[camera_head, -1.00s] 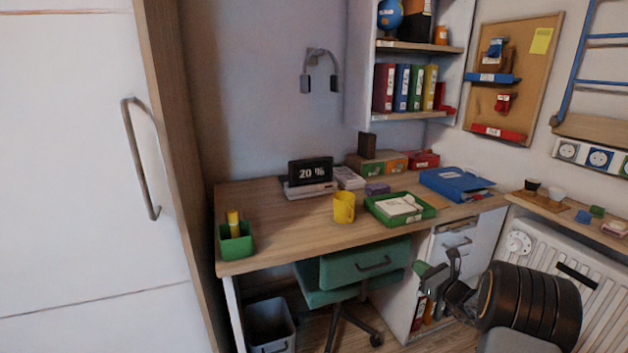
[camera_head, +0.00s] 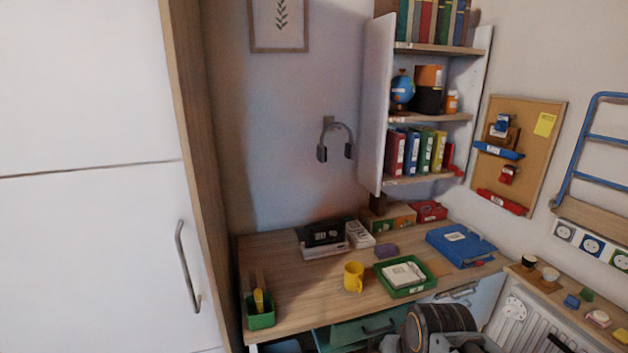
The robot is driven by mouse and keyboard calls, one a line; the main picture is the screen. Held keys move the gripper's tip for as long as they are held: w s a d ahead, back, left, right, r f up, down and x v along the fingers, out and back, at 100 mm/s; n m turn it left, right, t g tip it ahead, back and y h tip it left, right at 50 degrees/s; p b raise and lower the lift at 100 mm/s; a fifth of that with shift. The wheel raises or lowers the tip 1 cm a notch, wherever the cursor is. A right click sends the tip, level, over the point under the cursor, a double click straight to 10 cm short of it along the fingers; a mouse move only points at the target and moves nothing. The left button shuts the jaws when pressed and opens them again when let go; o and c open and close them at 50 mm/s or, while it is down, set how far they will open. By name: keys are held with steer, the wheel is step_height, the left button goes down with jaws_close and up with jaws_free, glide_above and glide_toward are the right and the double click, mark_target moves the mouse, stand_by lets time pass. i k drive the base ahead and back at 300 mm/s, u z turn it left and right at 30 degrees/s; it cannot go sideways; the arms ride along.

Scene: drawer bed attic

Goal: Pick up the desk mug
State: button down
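The yellow desk mug (camera_head: 353,277) stands upright on the wooden desk (camera_head: 310,290), near the middle of its top. Its handle points to the right. A green tray (camera_head: 408,290) with white paper in it is just right of the mug. Part of my arm shows at the bottom edge, in front of the desk and to the right of the mug. My gripper's fingers cannot be made out in this view. Nothing is touching the mug.
A green pen holder (camera_head: 261,316) stands at the desk's left front corner. A dark display (camera_head: 323,233) is behind the mug, and a blue binder (camera_head: 460,245) lies at right. Wall shelves (camera_head: 430,117) hang above the desk's back. Bare desktop lies left of the mug.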

mark_target(355, 271)
steer(key=k, duration=0.5)
steer(key=u, duration=1.75)
steer(key=i, duration=1.3)
steer(key=z, duration=1.9)
steer(key=i, duration=0.5)
steer(key=u, duration=0.05)
